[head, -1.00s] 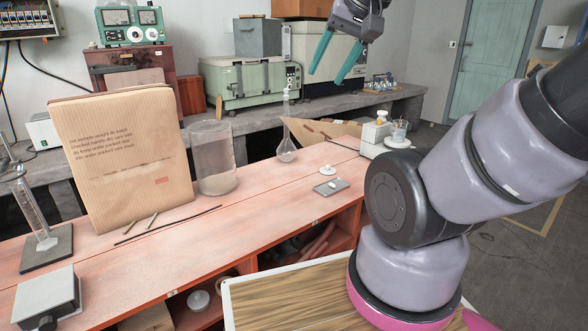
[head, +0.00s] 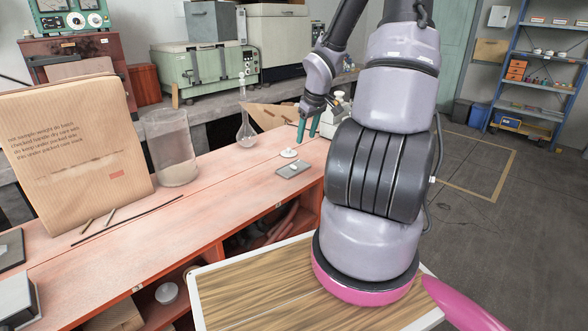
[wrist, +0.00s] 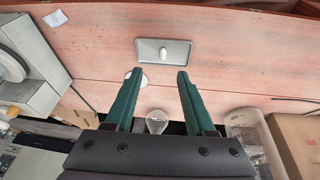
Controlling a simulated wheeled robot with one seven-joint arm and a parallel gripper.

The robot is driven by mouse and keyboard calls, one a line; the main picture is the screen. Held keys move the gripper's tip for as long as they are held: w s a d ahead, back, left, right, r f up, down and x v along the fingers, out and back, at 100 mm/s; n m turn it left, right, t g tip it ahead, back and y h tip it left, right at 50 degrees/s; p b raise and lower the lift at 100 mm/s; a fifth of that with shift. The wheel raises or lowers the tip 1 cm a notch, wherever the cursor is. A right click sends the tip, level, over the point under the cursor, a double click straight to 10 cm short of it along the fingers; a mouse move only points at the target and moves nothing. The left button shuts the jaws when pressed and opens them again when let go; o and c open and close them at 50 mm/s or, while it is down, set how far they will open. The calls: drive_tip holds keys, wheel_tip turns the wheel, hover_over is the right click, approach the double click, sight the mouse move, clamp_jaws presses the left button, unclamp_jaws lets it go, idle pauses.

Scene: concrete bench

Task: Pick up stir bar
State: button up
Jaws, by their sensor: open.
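The stir bar is a small white pill shape (wrist: 163,51) in the wrist view, lying on a grey rectangular tray (wrist: 181,52) on the red bench. In the head view the stir bar (head: 293,167) is tiny on the tray (head: 286,174), near the bench's front edge. My gripper (head: 309,129) is in the air beyond the tray and to its right, with green fingers pointing down. In the wrist view my gripper (wrist: 157,77) has its fingers wide apart and empty, and the stir bar shows ahead of the fingertips, roughly centred between them.
A glass flask (head: 246,132) and a large glass cylinder (head: 172,150) stand farther left, beside a brown paper bag (head: 70,150). The bench left of the tray is clear.

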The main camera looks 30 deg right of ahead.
sight(294, 166)
drive_tip(key=shift+n+t+y, duration=0.4)
drive_tip(key=shift+y, duration=0.3)
drive_tip(key=shift+d+x, duration=0.2)
drive_tip(key=shift+x, duration=3.35)
drive_tip(key=shift+d+x, duration=0.15)
drive_tip(key=shift+x, duration=3.35)
clamp_jaws()
